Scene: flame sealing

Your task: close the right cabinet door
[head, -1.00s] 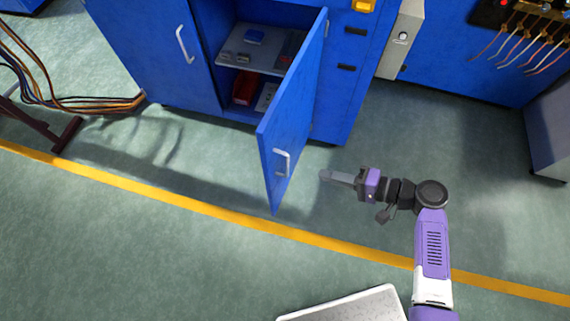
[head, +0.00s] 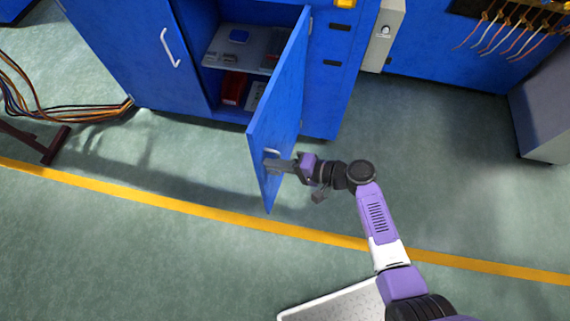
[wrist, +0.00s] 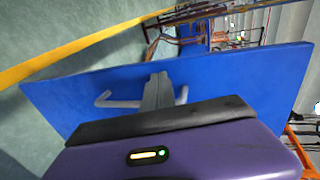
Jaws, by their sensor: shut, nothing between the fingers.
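The right cabinet door (head: 283,110) is blue and stands wide open, swung out from the cabinet. Its grey handle (head: 270,153) is on the face toward my arm, near the free edge. My gripper (head: 271,164) is shut and empty, with its fingertips at the handle and partly covering it. In the wrist view the door (wrist: 230,80) fills the middle, and the shut fingers (wrist: 158,84) overlap the handle (wrist: 118,102), which shows on both sides of them. I cannot tell whether the fingertips touch the door or handle.
The left cabinet door (head: 135,50) is shut. Inside the open cabinet, a shelf (head: 250,50) holds small items, and a red item (head: 232,88) sits below. Cables (head: 100,112) lie on the floor at left. The floor near the yellow line (head: 180,206) is clear.

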